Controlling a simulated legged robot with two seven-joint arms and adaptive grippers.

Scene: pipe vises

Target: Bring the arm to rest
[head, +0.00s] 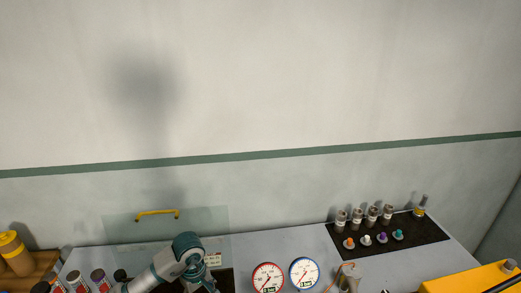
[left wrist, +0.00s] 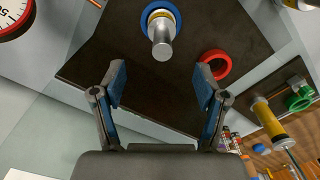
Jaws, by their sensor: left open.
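My left arm (head: 165,268) comes in at the bottom of the head view, bent over the grey bench. In the left wrist view my left gripper (left wrist: 160,84) is open, with its two blue-padded fingers apart and nothing between them. It hangs above a dark board (left wrist: 135,75). A metal cylinder (left wrist: 161,38) with a blue and yellow collar shows on the board, ahead of the fingertips and apart from them. A red ring (left wrist: 215,65) lies beside the right finger. The left fingertips cannot be made out in the head view. My right gripper shows in neither view.
A clear panel with a yellow handle (head: 157,213) stands behind my arm. A red-rimmed gauge (head: 267,279) and a blue-rimmed gauge (head: 304,272) are right of it. A black mat (head: 420,234) bears several jars. A yellow case (head: 470,280) is at lower right. The bench between has bare room.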

